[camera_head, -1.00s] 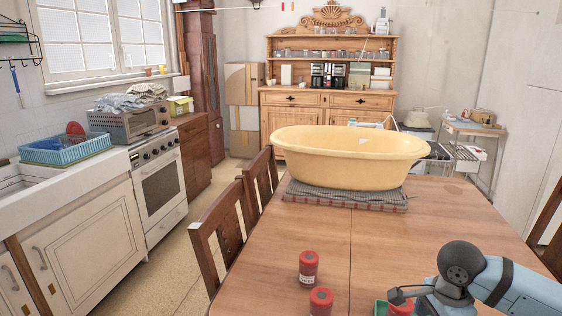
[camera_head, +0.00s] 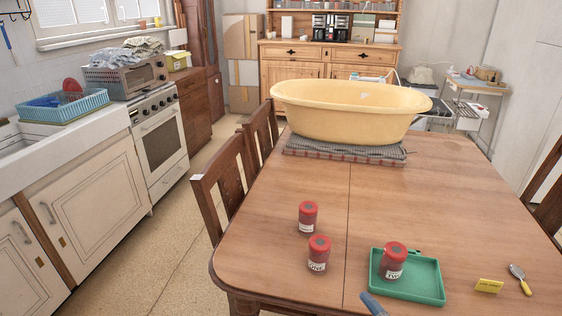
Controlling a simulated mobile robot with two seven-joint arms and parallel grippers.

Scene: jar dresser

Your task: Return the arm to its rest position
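Neither of my grippers shows in the head view now, and the right arm's links are out of the picture. A red-lidded jar (camera_head: 393,261) stands upright on a green tray (camera_head: 424,290) near the front of the wooden table (camera_head: 270,247). Two more red-lidded jars stand upright on the bare table left of the tray, one farther back (camera_head: 307,218) and one nearer (camera_head: 319,254). The jar labels are too small to read surely.
A yellow tub (camera_head: 350,115) sits on a folded cloth (camera_head: 330,150) at the table's far end. A yellow card (camera_head: 489,286) and a small yellow-handled tool (camera_head: 520,279) lie right of the tray. A blue handle (camera_head: 373,304) shows at the bottom edge. Chairs (camera_head: 222,180) stand on the left.

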